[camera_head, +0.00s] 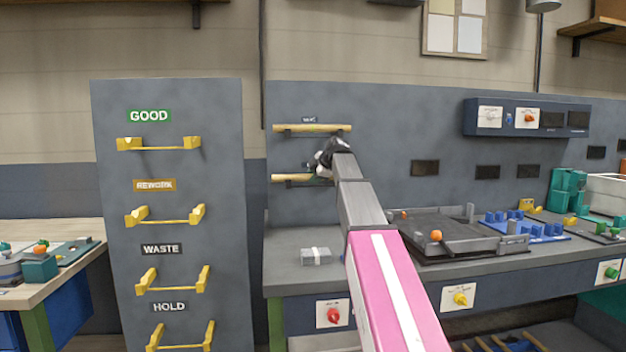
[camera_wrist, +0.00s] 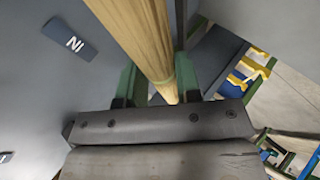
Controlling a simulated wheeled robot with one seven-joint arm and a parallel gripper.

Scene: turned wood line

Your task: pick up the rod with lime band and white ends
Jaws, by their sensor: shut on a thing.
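A pale wooden rod (camera_wrist: 140,35) runs between the two green fingers of my gripper (camera_wrist: 158,78) in the wrist view. The fingers are shut on it, one on each side. In the head view this rod (camera_head: 290,178) lies level at the lower wall holder, with its left part showing. My gripper (camera_head: 319,168) and arm hide its right part. I cannot make out a lime band or white ends on it. A second wooden rod (camera_head: 312,127) rests on the upper wall holder, above my gripper.
A dark panel with yellow hooks labelled GOOD (camera_head: 149,116), REWORK, WASTE and HOLD stands at the left. The wall is close behind the rod.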

